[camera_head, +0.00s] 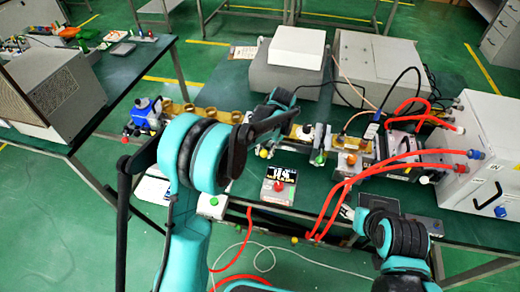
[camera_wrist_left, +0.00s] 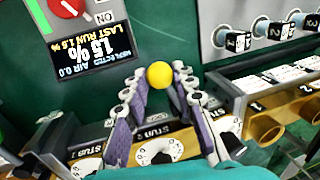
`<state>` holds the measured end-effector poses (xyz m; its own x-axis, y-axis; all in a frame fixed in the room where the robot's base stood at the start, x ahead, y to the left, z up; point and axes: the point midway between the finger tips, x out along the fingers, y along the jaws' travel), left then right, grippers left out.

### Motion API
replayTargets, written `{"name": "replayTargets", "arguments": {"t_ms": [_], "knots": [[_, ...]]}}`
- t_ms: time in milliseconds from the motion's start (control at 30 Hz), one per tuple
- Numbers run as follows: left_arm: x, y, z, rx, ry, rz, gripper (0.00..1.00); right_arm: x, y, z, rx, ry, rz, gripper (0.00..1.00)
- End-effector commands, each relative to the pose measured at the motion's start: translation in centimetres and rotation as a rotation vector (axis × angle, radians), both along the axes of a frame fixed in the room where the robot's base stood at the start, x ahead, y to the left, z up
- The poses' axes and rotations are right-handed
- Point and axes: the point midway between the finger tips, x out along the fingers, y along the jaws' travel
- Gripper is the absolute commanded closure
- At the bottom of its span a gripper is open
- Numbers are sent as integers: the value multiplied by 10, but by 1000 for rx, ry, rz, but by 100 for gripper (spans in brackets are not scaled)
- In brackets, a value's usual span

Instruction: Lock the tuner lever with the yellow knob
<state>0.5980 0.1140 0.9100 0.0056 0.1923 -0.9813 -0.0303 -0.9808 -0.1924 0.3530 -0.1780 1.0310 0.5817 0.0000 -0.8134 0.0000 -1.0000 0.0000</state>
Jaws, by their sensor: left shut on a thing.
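The yellow knob (camera_wrist_left: 159,75) of the tuner lever shows in the left wrist view between the fingertips of my left gripper (camera_wrist_left: 160,80), which is shut on it. The knob also shows in the head view (camera_head: 263,153), just below my left wrist. The lever's shaft is hidden by my fingers. The tuner (camera_wrist_left: 180,147) is a gold body with white dials marked Stub 1 and Stub 2, below and beside my fingers.
A dark display (camera_head: 283,175) with a red knob stands in front of the tuner. Red hoses (camera_head: 375,170) run to a white cabinet (camera_head: 488,155) at the right. Grey boxes (camera_head: 288,72) stand behind. A blue device (camera_head: 147,112) is at the left.

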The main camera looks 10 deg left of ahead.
Motion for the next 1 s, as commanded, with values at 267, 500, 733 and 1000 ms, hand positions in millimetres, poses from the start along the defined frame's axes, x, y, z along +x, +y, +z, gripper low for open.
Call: {"name": "replayTargets", "arguments": {"t_ms": [267,500,733,1000], "knots": [[5,-10,0,-1,-1,144,100,0,0,3,0,0,0,51],[7,-13,0,-1,-1,199,100,0,0,3,0,0,0,51],[7,-14,0,-1,-1,210,100,0,0,3,0,0,0,51],[7,-14,0,-2,-1,209,61,0,0,3,0,0,0,51]]}}
